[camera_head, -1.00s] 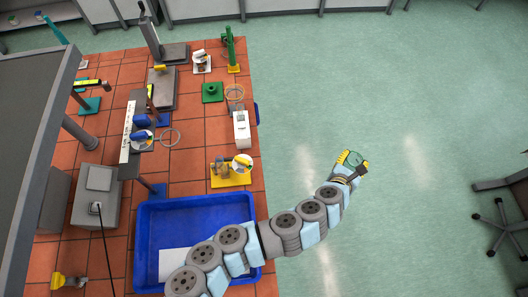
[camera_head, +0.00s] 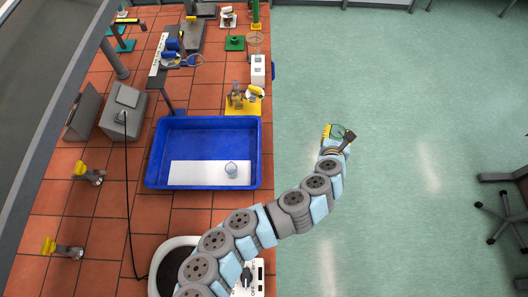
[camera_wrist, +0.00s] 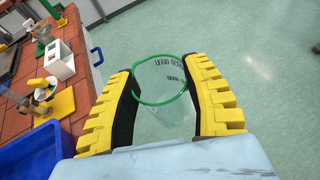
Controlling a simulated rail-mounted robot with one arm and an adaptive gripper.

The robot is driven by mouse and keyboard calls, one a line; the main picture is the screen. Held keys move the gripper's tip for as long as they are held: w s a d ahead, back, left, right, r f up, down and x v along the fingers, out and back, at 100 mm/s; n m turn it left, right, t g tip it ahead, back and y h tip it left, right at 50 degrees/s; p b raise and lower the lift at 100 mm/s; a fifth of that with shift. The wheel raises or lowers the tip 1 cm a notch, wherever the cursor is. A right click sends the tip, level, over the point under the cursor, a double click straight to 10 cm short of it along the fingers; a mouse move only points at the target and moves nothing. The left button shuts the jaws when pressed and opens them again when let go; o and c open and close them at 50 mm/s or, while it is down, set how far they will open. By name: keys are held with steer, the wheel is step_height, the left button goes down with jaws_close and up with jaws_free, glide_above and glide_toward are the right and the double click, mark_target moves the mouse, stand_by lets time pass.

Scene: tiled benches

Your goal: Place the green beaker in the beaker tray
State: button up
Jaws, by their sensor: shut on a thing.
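My gripper (camera_head: 339,136) is shut on the green beaker (camera_wrist: 165,72), a clear glass with a green rim and dark printed marks. The yellow-padded fingers (camera_wrist: 166,100) grip it from both sides in the wrist view. In the head view the green beaker (camera_head: 343,131) shows small at the arm's end, over open floor right of the bench. The blue beaker tray (camera_head: 200,124) lies on the bench, left of my gripper. A white sheet (camera_head: 195,174) lies in it, and a clear beaker (camera_head: 231,168) stands on the sheet's right part.
The tiled bench (camera_head: 135,215) ends right of the tray. A yellow-based stand (camera_head: 243,106) and a white box (camera_head: 258,70) stand behind the tray. A white-rimmed round vessel (camera_head: 170,248) is in front, partly hidden by my arm. A chair (camera_head: 505,210) stands far right.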

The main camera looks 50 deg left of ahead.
steer(key=s+a+f+n+g+y+b, duration=0.1)
steer(key=s+a+n+g+y+b, duration=0.2)
steer(key=a, duration=1.2)
steer(key=s+a+f+n+g+y+b, duration=0.1)
steer(key=s+a+n+g+y+b, duration=0.15)
steer(key=s+a+n+g, duration=0.5)
steer(key=s+a+f+n+g+y+b, duration=0.15)
steer(key=s+a+b, duration=0.25)
steer(key=s+a, duration=0.75)
steer(key=shift+n, duration=0.4)
steer(key=s+d+f, duration=0.2)
steer(key=f, duration=0.1)
steer(key=s+d+f+p, duration=0.1)
steer(key=s+d+f, duration=0.1)
steer(key=f, duration=0.1)
steer(key=s+d+f, duration=0.3)
steer(key=shift+p, duration=0.35)
steer(key=shift+s+d+f, duration=0.1)
steer(key=shift+d+f, duration=0.05)
steer(key=shift+f, duration=0.45)
steer(key=shift+s+d+f, duration=0.1)
steer(key=shift+f, duration=1)
steer(key=shift+f, duration=0.2)
